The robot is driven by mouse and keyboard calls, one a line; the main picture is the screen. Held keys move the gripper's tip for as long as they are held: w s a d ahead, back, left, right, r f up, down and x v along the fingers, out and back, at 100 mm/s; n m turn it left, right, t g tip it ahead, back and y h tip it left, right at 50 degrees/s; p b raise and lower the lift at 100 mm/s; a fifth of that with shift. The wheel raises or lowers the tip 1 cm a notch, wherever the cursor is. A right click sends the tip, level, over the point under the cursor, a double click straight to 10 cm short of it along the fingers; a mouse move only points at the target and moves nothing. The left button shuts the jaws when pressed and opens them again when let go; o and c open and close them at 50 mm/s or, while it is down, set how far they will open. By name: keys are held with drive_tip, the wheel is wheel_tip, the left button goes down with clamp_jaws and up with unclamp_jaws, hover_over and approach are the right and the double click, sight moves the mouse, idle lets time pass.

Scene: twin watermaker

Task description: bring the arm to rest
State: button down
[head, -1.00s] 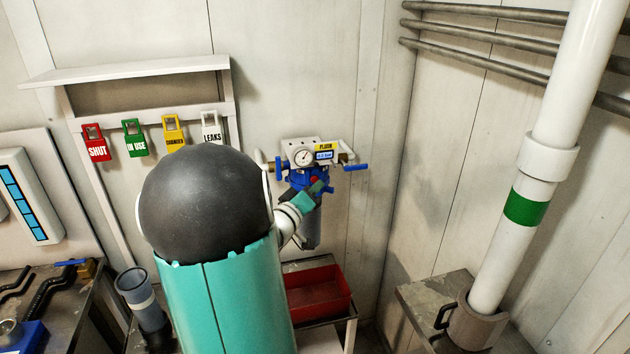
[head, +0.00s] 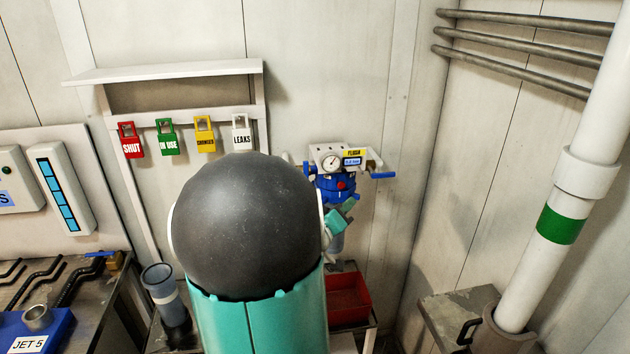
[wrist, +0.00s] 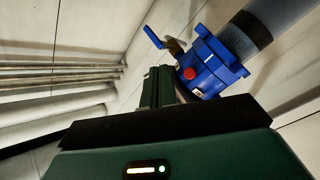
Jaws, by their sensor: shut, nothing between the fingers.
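My arm fills the middle of the head view, its dark round joint hiding part of the wall behind. My gripper (wrist: 160,86) shows in the wrist view with its fingers together and nothing between them. In the head view only a teal part of its end shows, just below and right of the blue filter head (head: 334,188). The filter head also shows in the wrist view (wrist: 210,70), with a red button and a grey housing. It lies just beyond and right of the fingers; I cannot tell the exact gap.
A red tray (head: 348,300) sits below the filter. Red, green, yellow and white tags (head: 240,140) hang from the rack on the left. A white pipe with a green band (head: 560,225) stands at right. A grey cylinder (head: 165,290) stands at lower left.

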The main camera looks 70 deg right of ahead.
drive_tip(key=w+a+n+t+y, duration=0.2)
drive_tip(key=w+a+t, duration=0.35)
drive_tip(key=w, duration=0.45)
drive_tip(key=w+a+n+t+y, duration=0.25)
drive_tip(key=w+a+t, duration=0.3)
drive_tip(key=w, duration=0.45)
drive_tip(key=w+a+r+n+t+y, duration=0.1)
drive_tip(key=w+a+t+y, duration=0.2)
drive_tip(key=a, duration=0.4)
drive_tip(key=w+a+r+n+t+y, duration=0.1)
drive_tip(key=w+a+y, duration=0.3)
drive_tip(key=w+a, duration=0.25)
drive_tip(key=s+a+n+y, duration=0.25)
drive_tip(key=a+y, duration=0.25)
drive_tip(key=a, duration=1.2)
drive_tip(key=s+a+f+n+g+y, duration=0.1)
drive_tip(key=s+a+g, duration=0.3)
drive_tip(key=s+a, duration=0.5)
drive_tip(key=shift+s+a+n+g+y, duration=0.3)
drive_tip(key=shift+s+a+n+y, duration=0.1)
drive_tip(key=shift+s+n, duration=0.25)
drive_tip(key=shift+d, duration=0.15)
